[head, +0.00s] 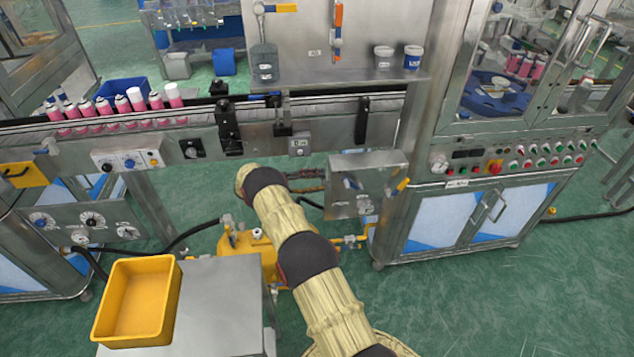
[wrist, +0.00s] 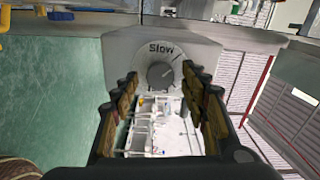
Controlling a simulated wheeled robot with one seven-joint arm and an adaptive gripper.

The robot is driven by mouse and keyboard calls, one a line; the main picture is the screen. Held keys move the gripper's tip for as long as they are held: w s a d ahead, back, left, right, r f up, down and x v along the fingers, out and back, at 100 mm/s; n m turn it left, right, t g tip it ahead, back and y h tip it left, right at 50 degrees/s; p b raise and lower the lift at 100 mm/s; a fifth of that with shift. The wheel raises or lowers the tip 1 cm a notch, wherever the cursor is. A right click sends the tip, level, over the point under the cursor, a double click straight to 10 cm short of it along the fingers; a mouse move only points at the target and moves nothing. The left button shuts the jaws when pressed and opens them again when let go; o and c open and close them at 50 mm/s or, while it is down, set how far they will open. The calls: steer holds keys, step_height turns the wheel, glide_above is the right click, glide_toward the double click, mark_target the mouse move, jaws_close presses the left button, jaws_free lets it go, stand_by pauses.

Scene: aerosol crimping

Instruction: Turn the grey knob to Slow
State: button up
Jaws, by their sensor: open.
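The grey knob (wrist: 160,75) sits on a white round dial face on a grey metal panel in the upper middle of the wrist view. The word "Slow" (wrist: 160,48) is printed above it, with scale marks curving to the right. The direction of the knob's pointer is too small to tell surely. My gripper (wrist: 165,92) is open, with one padded finger left of the knob and the other right of it. The fingers look apart from the knob, with nothing between them held. In the head view my arm hides the gripper, and I cannot pick out this knob there.
A conveyor (head: 330,106) carrying pink cans (head: 137,99) runs above my arm. A steel box with a yellow-tipped handle (head: 365,188) is to the right. A yellow bin (head: 137,300) stands on a steel table (head: 225,310) at lower left.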

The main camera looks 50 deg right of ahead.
steer(key=shift+w+a, duration=0.1)
steer(key=v, duration=1.2)
